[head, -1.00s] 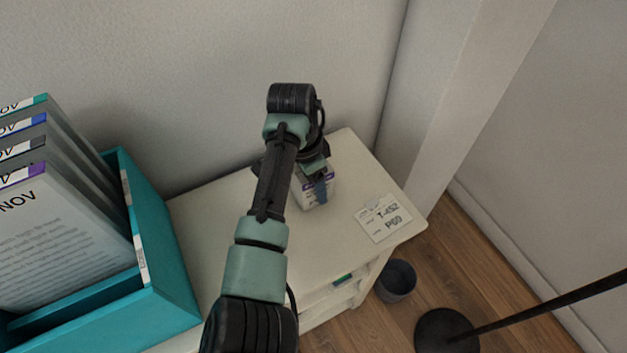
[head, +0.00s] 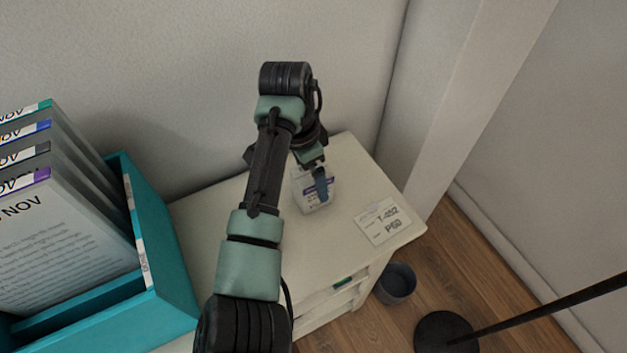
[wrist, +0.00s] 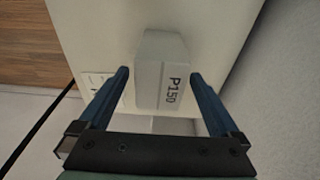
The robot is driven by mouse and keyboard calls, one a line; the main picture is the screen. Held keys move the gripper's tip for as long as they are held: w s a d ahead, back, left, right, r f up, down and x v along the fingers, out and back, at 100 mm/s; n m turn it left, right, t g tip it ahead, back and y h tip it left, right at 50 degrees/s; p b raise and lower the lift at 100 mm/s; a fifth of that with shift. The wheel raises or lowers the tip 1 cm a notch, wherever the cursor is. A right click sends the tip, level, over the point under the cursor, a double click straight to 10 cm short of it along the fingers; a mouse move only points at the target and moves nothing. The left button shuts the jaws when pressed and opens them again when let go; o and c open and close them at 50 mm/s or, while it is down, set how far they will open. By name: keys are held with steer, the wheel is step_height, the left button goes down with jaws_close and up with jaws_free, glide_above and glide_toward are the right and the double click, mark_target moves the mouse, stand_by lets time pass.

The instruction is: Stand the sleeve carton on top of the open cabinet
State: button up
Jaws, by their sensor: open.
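The sleeve carton (head: 314,197), a small pale box with a purple band, stands on the cream top of the open cabinet (head: 345,152). In the wrist view the carton (wrist: 163,72) shows its pale top and a face marked P150. My gripper (head: 320,187) is just above and around the carton in the head view. In the wrist view its two blue fingers (wrist: 160,82) are spread, one on each side of the carton, with gaps showing between fingers and box. My gripper's far finger is mostly hidden in the head view.
A label card (head: 383,221) lies on the cabinet top, right of the carton. A teal file box (head: 168,270) with several binders stands at left. A dark bin (head: 396,283) and a black stand base (head: 446,332) are on the floor. Walls rise behind and at right.

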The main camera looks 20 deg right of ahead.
steer(key=r, duration=0.4)
steer(key=a+r, duration=0.1)
steer(key=r, duration=0.2)
steer(key=shift+s+r+p, duration=0.1)
steer(key=shift+p, duration=0.2)
steer(key=w+d+r+n+t+h, duration=0.1)
steer(key=w+r+n+t, duration=0.1)
steer(key=r+t, duration=0.35)
steer(key=w+d+r+n+t+h, duration=0.2)
steer(key=w+r+t, duration=0.1)
steer(key=r, duration=0.6)
steer(key=w+d+r+n+t+h, duration=0.1)
steer(key=w+r+t, duration=0.1)
steer(key=r+t, duration=0.35)
steer(key=s+a+r+n+t, duration=0.2)
steer(key=a+r+t, duration=0.1)
steer(key=r, duration=0.5)
steer(key=s+a+r+n+t, duration=0.2)
steer(key=s+a+r+n, duration=0.1)
steer(key=r, duration=0.6)
steer(key=s+a+r+n+t+y, duration=0.3)
steer(key=s+a+r+t, duration=0.1)
steer(key=s+r, duration=0.2)
steer(key=s+a+r+n+t+y, duration=0.2)
steer(key=s+a+r+t, duration=0.2)
steer(key=s+r, duration=0.2)
steer(key=s, duration=0.2)
steer(key=shift+s+a+r+n+y, duration=0.15)
steer(key=shift+s+a+n+y, duration=0.15)
steer(key=shift+a+n+y, duration=0.1)
